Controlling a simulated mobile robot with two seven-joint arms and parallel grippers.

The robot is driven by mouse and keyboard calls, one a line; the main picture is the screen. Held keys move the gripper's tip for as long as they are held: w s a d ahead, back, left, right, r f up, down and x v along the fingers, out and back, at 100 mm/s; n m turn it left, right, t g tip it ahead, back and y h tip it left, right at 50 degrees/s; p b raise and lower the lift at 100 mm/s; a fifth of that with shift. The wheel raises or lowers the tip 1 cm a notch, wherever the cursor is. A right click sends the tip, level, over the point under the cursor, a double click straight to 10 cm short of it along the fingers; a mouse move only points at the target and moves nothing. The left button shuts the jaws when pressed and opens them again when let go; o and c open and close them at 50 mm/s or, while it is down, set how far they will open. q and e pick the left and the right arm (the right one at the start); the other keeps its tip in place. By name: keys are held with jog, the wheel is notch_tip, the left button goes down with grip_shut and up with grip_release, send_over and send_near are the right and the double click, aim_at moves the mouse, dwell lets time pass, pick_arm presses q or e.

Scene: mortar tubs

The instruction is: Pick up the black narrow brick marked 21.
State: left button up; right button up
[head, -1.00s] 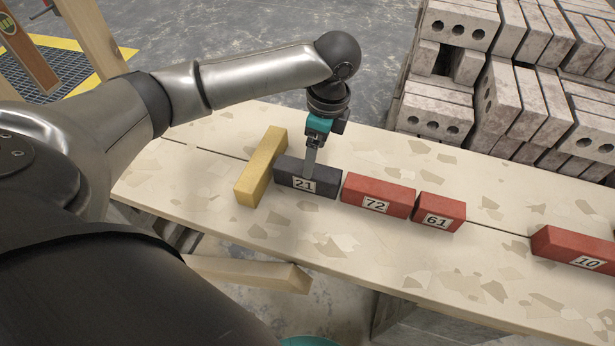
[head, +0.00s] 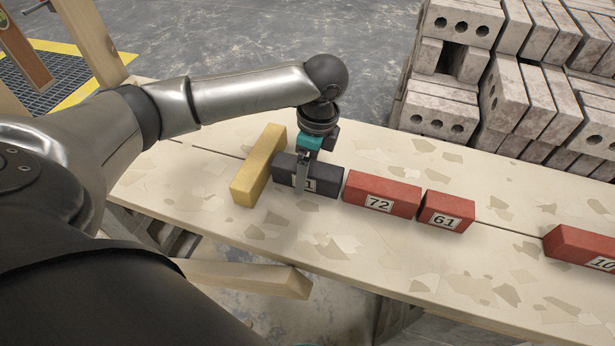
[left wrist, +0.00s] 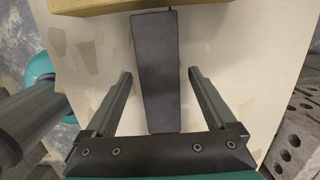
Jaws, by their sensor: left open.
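The black narrow brick (head: 325,181) lies on the plank table between a yellow brick and a red brick. Its label is partly covered; a 1 shows. My left gripper (head: 299,182) is at the black brick, with one finger in front of its labelled face. The other finger is hidden in the head view. In the left wrist view the black brick (left wrist: 157,70) runs lengthwise between the two open fingers of the left gripper (left wrist: 160,75), with a gap on each side. My right gripper is not in view.
A yellow brick (head: 259,165) lies close to the black brick's left end. Red bricks marked 72 (head: 382,193) and 61 (head: 446,210) lie to the right, and another red brick (head: 580,247) farther right. Stacked grey bricks (head: 500,90) stand behind the table (head: 420,260).

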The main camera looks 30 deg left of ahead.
pick_arm(q)
jog(key=shift+f, duration=0.25)
jog(key=shift+c, duration=0.3)
grip_shut()
dwell(0.4)
dwell(0.3)
